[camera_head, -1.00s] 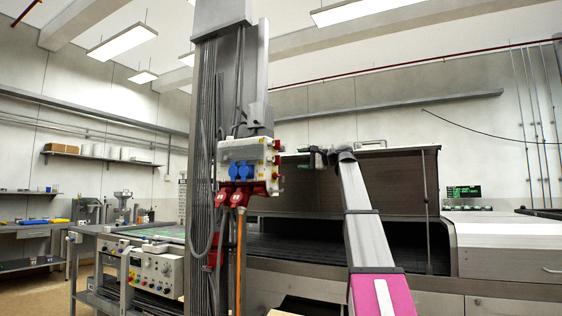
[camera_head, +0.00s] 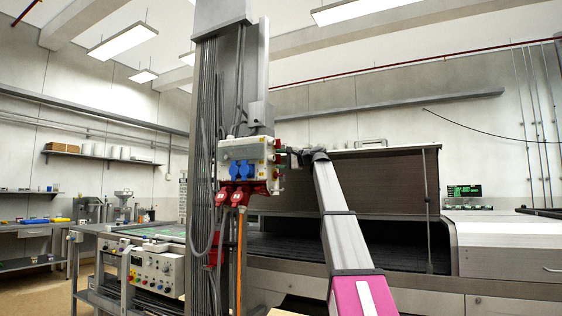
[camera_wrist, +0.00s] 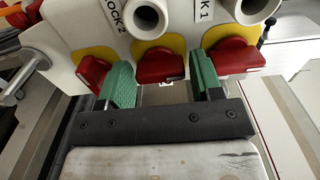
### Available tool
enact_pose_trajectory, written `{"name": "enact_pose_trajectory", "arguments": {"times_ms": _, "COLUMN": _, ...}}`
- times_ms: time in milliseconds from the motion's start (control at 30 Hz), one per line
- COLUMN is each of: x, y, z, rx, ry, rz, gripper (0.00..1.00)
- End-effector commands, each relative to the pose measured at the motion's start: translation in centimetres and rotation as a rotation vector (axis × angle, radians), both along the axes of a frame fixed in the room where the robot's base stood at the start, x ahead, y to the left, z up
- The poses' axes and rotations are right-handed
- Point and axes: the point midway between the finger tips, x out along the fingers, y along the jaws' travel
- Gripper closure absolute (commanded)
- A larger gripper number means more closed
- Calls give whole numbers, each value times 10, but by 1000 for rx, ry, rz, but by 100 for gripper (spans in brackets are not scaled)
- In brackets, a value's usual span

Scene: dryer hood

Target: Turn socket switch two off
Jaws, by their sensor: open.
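The socket box (camera_head: 240,150) hangs on the grey column in the head view, with red switches on its right side. In the wrist view three red rotary switches sit on yellow plates: a left one (camera_wrist: 92,72), a middle one (camera_wrist: 160,66) and a right one (camera_wrist: 235,57). Labels ending in "LOCK 2" and "K 1" show above them; which switch is number two I cannot tell for sure. My gripper (camera_wrist: 162,80) is open, its green fingers on either side of the middle switch. Contact is not clear. In the head view my gripper (camera_head: 293,157) is small, at the box's right side.
Two round grey lock barrels (camera_wrist: 145,18) stick out above the switches, one partly cut off. Blue sockets (camera_head: 238,169) and red plugs (camera_head: 240,196) with cables are on the box's front. The dryer hood (camera_head: 385,180) stands behind my arm.

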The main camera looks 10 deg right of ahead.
Motion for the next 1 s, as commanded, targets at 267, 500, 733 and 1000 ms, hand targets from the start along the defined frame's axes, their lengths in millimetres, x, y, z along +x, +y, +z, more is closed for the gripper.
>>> {"name": "enact_pose_trajectory", "arguments": {"times_ms": 267, "x": 0, "y": 0, "z": 0, "rx": 0, "ry": 0, "rz": 0, "gripper": 75}}
{"name": "enact_pose_trajectory", "arguments": {"times_ms": 500, "x": 0, "y": 0, "z": 0, "rx": -5, "ry": -6, "rz": 0, "gripper": 75}}
{"name": "enact_pose_trajectory", "arguments": {"times_ms": 733, "x": 0, "y": 0, "z": 0, "rx": -50, "ry": -67, "rz": 1, "gripper": 75}}
{"name": "enact_pose_trajectory", "arguments": {"times_ms": 1000, "x": 0, "y": 0, "z": -1, "rx": -171, "ry": -233, "rz": 1, "gripper": 75}}
